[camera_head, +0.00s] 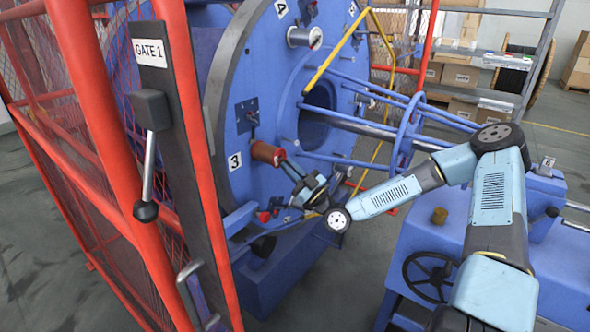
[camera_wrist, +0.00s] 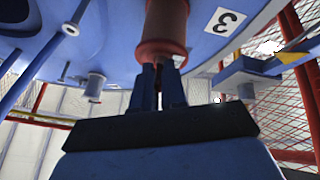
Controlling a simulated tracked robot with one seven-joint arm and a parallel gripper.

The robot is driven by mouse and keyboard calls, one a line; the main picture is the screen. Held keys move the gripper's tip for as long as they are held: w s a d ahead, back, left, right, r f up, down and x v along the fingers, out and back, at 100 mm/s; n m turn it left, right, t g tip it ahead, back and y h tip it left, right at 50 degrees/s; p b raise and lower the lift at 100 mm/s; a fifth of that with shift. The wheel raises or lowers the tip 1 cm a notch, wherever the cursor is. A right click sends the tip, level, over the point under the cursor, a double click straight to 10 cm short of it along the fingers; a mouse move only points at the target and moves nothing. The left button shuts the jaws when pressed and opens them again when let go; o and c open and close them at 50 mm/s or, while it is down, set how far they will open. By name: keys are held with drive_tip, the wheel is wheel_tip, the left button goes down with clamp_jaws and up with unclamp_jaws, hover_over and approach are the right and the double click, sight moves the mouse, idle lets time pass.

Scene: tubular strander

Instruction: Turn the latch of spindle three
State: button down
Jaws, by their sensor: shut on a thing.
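Spindle three carries a copper-red spool (camera_head: 267,152) on the blue disc, beside a white label "3" (camera_head: 235,162). In the wrist view the spool (camera_wrist: 165,25) points toward me, with its reddish end flange just beyond my fingertips, and the label (camera_wrist: 224,19) is upside down. My gripper (camera_head: 287,162) is at the outer end of the spool. Its two blue fingers (camera_wrist: 159,75) are shut on a small dark part there, which appears to be the latch. The fingers hide most of it, so its angle cannot be told.
Blue bars and a ring (camera_head: 405,130) stand right of the disc, near my arm. A yellow bent bar (camera_head: 335,50) crosses above. The red mesh guard with the Gate 1 post (camera_head: 165,110) stands at the left. A blue machine bed with a black handwheel (camera_head: 430,277) is lower right.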

drive_tip(key=c, duration=1.2)
unclamp_jaws()
drive_tip(key=v, duration=1.3)
drive_tip(key=shift+s+d+f, duration=0.2)
drive_tip(key=shift+s+d, duration=0.05)
